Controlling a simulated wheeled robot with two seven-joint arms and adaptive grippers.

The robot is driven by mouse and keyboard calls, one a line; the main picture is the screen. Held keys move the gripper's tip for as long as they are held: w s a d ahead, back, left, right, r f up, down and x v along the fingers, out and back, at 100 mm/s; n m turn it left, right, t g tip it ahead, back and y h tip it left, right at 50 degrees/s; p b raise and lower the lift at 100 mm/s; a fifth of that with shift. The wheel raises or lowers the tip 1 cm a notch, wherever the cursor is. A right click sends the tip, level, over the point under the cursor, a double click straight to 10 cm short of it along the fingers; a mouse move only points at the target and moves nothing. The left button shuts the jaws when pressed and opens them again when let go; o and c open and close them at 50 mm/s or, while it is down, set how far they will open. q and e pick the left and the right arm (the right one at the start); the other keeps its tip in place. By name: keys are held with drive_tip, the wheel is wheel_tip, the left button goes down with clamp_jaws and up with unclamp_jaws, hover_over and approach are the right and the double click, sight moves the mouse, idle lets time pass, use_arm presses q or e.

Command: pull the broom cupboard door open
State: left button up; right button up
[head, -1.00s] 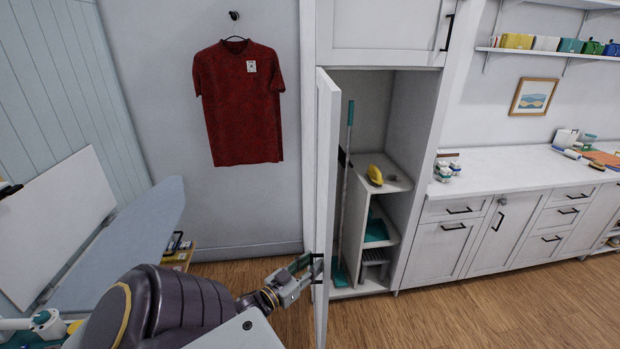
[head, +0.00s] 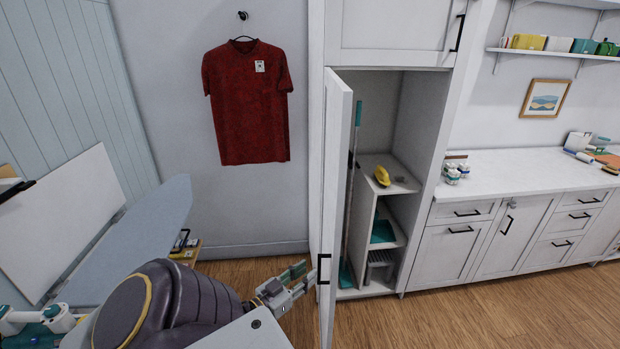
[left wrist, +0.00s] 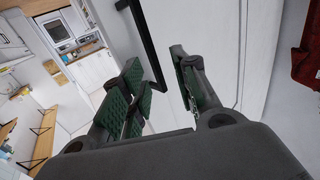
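The broom cupboard door (head: 340,190) stands swung well out from its frame, hinged on the left. The cupboard's inside shows to its right. Its black bar handle (head: 324,269) is near the door's lower front edge. My left gripper (head: 303,278) is just left of the handle and appears apart from it. In the left wrist view my left gripper (left wrist: 158,72) has its green-padded fingers spread. The black handle (left wrist: 148,45) runs down beyond the fingertips, nearer the left finger, with the white door face (left wrist: 205,35) behind. My right gripper is out of view.
Inside the cupboard are a broom (head: 352,190), a yellow item (head: 382,176) and shelves. A counter (head: 530,174) runs along the right. Wood floor (head: 440,310) is clear in front.

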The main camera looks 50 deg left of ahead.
use_arm(q)
drive_tip(key=s+d, duration=0.1)
drive_tip(key=s, duration=0.6)
idle(0.4)
drive_tip(key=shift+a, duration=0.1)
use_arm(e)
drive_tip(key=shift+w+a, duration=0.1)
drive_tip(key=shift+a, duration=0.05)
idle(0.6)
